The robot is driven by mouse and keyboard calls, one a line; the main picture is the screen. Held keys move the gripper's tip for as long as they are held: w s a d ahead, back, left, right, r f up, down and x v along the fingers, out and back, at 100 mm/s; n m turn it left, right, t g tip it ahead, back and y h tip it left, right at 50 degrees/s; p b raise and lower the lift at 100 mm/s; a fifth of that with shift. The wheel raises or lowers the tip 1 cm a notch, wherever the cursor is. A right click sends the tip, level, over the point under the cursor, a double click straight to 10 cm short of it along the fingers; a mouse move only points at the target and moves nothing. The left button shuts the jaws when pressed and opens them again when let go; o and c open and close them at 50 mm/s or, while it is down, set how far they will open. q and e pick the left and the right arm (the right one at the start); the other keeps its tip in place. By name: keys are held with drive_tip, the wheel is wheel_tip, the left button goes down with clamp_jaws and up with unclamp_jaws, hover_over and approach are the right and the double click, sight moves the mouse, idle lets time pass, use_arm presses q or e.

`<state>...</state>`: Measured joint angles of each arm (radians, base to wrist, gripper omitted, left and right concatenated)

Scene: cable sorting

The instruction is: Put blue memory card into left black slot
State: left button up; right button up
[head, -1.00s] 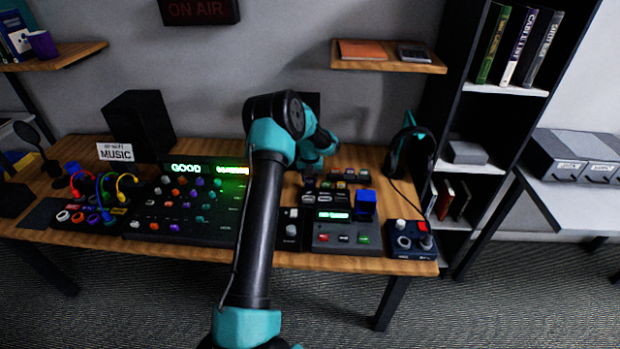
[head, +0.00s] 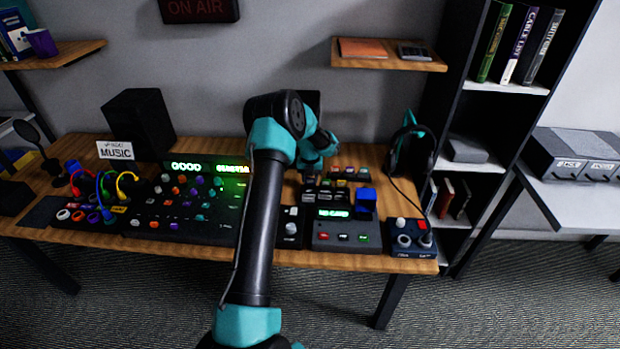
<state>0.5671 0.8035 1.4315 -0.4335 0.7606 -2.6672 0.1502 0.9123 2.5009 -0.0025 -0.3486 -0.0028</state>
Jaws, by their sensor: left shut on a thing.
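My left gripper (head: 309,180) is above the back left part of a dark grey card device (head: 325,240), behind my own forearm. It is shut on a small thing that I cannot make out. A blue block (head: 366,196) stands at the right side of the device, apart from the gripper. I cannot tell whether it is the blue memory card. Dark slot-like parts (head: 327,197) lie behind the device's lit green display (head: 333,214). The left black slot cannot be told apart clearly. My right gripper is not in view.
A row of small coloured pieces (head: 350,171) lies behind the device. A mixer panel (head: 165,220) and coloured cables (head: 104,190) are to the left. A blue knob box (head: 412,243) and headphones (head: 410,152) are at the right.

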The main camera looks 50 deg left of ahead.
use_arm(q)
drive_tip(key=o, duration=1.5)
drive_tip(key=shift+c, duration=0.2)
drive_tip(key=shift+w+d+r, duration=0.1)
drive_tip(key=shift+r, duration=3.45)
